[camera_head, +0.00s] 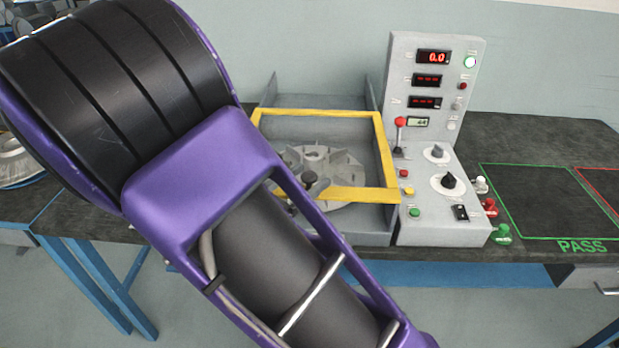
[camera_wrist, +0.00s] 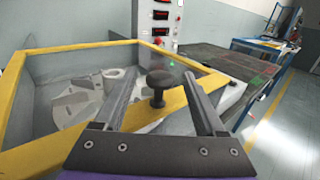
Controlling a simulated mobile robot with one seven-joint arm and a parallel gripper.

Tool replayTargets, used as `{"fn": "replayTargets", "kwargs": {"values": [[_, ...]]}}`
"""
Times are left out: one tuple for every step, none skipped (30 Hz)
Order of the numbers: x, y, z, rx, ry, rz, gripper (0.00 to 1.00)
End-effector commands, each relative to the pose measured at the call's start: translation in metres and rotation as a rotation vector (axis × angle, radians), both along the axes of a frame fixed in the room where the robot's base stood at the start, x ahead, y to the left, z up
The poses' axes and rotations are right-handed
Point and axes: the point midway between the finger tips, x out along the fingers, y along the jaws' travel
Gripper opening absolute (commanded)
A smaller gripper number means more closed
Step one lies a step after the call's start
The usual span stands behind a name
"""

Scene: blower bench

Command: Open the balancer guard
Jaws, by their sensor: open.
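The balancer guard is a clear panel with a yellow frame (camera_head: 388,160). It lies flat and closed over the grey box of the balancer, and a pale finned impeller (camera_head: 340,172) shows through it. In the wrist view the yellow frame (camera_wrist: 95,46) fills the left and middle, with a black knob (camera_wrist: 158,82) on its near edge. My gripper (camera_wrist: 167,76) is open, with one finger on each side of the knob in the picture. I see no clear contact with the knob. In the head view my purple and black arm hides the guard's left part and most of my gripper.
A grey control panel (camera_head: 437,90) with red displays, knobs and buttons stands right of the balancer. A green-outlined PASS area (camera_head: 540,200) on the dark bench is empty. A metal part (camera_head: 15,160) lies at far left.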

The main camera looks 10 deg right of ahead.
Motion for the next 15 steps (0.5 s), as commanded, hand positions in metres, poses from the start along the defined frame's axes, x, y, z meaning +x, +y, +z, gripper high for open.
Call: {"fn": "replayTargets", "kwargs": {"values": [[0.0024,-0.0045,-0.0001,-0.001,-0.001,-0.002,0.73],[0.0036,-0.0062,0.0,-0.001,-0.001,-0.001,0.73],[0.0048,-0.008,0.0001,-0.001,-0.001,-0.001,0.73],[0.0054,-0.009,0.0001,-0.001,-0.001,-0.001,0.73],[0.0059,-0.0098,0.0001,0.0,0.0,-0.001,0.73],[0.0063,-0.0105,0.0001,0.0,0.0,-0.001,0.73],[0.0065,-0.0107,0.0001,0.0,0.0,-0.001,0.73],[0.0066,-0.0107,0.0001,0.0,0.0,0.0,0.73],[0.0066,-0.0107,0.0002,0.0,0.0,0.0,0.73],[0.0066,-0.0106,0.0002,0.0,0.0,0.0,0.73],[0.0066,-0.0106,0.0002,0.0,0.0,0.0,0.73],[0.0066,-0.0105,0.0003,0.0,0.0,0.0,0.73],[0.0066,-0.0105,0.0003,0.0,0.0,0.0,0.73],[0.0066,-0.0105,0.0003,0.0,0.0,0.0,0.67],[0.0065,-0.0104,0.0003,0.0,0.0,0.0,0.6]]}}
